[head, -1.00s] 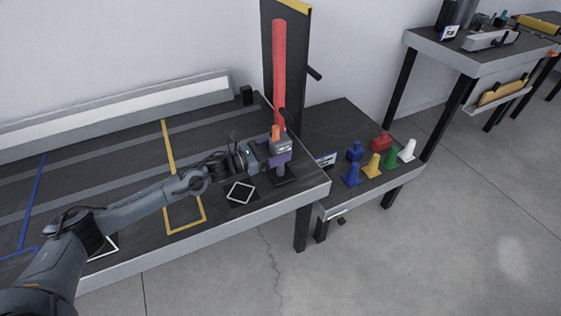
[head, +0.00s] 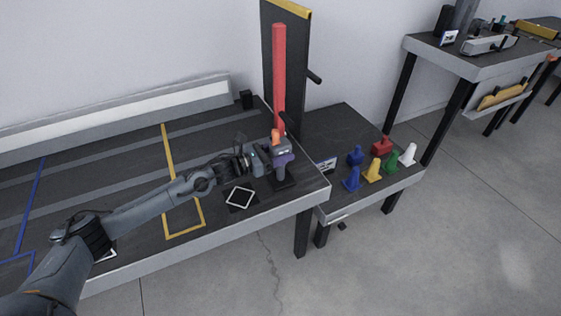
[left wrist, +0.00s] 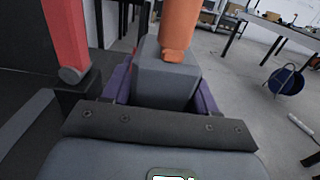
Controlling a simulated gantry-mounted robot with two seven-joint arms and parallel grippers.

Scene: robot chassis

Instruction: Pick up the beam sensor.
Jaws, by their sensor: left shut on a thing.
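The beam sensor, a grey block with an orange cylinder on top (head: 281,145), is at the right end of the dark bench, above a small black base (head: 284,182). Whether it touches that base is unclear. My left gripper (head: 279,160) reaches it from the left and is shut on it, with purple parts around its lower body. In the left wrist view the grey block (left wrist: 166,78) sits upright between purple parts on both sides, just beyond my gripper's palm. Its lower end is hidden there. My right gripper is not in view.
A tall red bar (head: 279,75) stands close behind the sensor, before a dark panel (head: 300,60). A white square outline (head: 240,198) lies on the bench in front. A lower table (head: 340,125) at right holds several coloured pieces. Bench surface to the left is mostly clear.

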